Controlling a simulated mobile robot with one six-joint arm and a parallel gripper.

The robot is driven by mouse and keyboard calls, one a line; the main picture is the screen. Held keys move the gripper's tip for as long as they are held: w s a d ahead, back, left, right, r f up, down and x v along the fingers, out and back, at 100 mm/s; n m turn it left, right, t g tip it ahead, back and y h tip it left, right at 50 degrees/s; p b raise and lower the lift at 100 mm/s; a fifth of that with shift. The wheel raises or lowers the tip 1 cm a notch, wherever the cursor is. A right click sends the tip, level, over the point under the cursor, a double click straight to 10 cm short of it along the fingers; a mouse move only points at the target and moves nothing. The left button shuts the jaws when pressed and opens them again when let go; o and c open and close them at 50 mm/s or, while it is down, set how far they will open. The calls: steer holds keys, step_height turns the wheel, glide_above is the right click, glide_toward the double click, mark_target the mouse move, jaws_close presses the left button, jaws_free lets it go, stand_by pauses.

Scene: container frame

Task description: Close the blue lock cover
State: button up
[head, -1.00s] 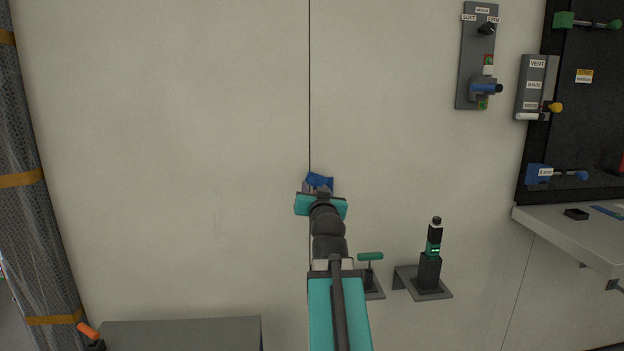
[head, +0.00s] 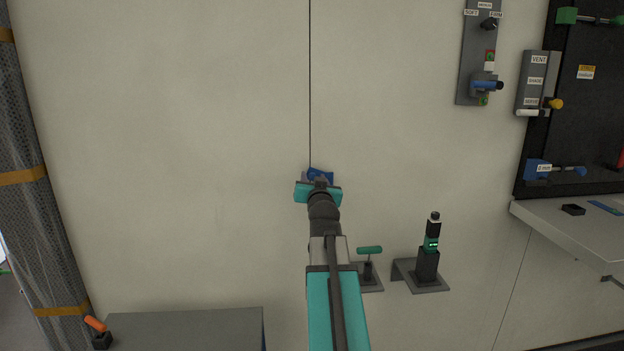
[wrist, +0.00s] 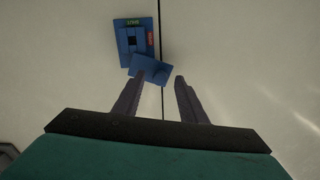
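In the head view, the blue part (head: 321,175) shows just above my gripper (head: 318,184), which hides the rest. My gripper (wrist: 160,76) is open and empty in the wrist view. Its left fingertip overlaps the cover's lower edge; whether they touch I cannot tell. The right fingertip is right of the cover.
A vertical seam (head: 310,80) runs down the wall by the lock. At lower right, a green T-handle (head: 369,250) and a black device (head: 428,262) stand on brackets. A grey box (head: 185,330) is at lower left. The wall around the lock is clear.

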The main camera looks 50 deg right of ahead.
stand_by(0.3)
jaws_close()
steer(key=shift+a, duration=0.25)
steer(key=shift+d, duration=0.25)
steer(key=shift+f+n+b, duration=0.15)
steer(key=shift+n+b, duration=0.15)
steer(key=shift+b, duration=0.3)
